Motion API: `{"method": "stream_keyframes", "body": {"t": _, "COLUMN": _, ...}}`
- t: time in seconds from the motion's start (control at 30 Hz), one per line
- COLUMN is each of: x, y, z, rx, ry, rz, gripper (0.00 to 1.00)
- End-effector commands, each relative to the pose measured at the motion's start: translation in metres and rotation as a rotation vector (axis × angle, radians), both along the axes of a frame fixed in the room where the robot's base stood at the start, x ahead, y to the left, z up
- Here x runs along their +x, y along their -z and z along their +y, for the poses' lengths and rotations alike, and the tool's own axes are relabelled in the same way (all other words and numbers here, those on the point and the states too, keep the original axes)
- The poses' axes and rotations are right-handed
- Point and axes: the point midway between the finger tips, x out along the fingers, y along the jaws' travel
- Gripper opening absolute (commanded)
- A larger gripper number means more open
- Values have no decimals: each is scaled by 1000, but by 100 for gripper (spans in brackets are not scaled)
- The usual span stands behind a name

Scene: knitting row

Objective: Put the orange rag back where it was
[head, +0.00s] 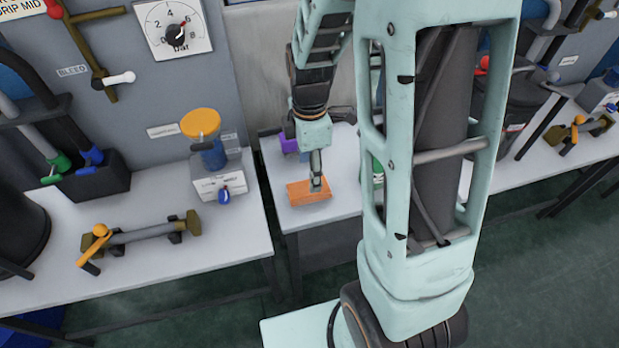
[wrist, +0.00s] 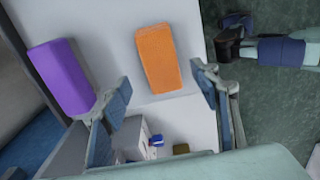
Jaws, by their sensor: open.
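The orange rag (head: 307,192) is a flat folded block lying near the front edge of the small middle table. It also shows in the wrist view (wrist: 158,59), lying on the white surface ahead of my fingertips. My gripper (head: 316,183) points down at the rag in the head view; it looks just over or at it, and the exact height is hard to tell. In the wrist view my gripper (wrist: 164,92) has its two fingers spread wide, with the rag between and beyond them and nothing held.
A purple block (wrist: 61,77) lies left of the rag in the wrist view, close to the left finger. In the head view a green item (head: 378,174) stands right of the rag, partly hidden by my arm. A white box with a blue knob (head: 218,186) is on the left bench.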

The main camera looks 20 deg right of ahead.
Motion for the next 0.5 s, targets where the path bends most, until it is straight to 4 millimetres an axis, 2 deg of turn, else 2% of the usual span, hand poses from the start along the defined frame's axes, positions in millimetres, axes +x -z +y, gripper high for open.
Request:
{"method": "stream_keyframes", "body": {"t": 0.03, "x": 1, "y": -13, "z": 0, "rx": 0, "ry": 0, "rz": -5, "gripper": 56}}
{"method": "stream_keyframes", "body": {"t": 0.2, "x": 1, "y": -38, "z": 0, "rx": -1, "ry": 1, "rz": -3, "gripper": 56}}
{"method": "stream_keyframes", "body": {"t": 0.5, "x": 0, "y": -47, "z": 0, "rx": -1, "ry": 0, "rz": 1, "gripper": 56}}
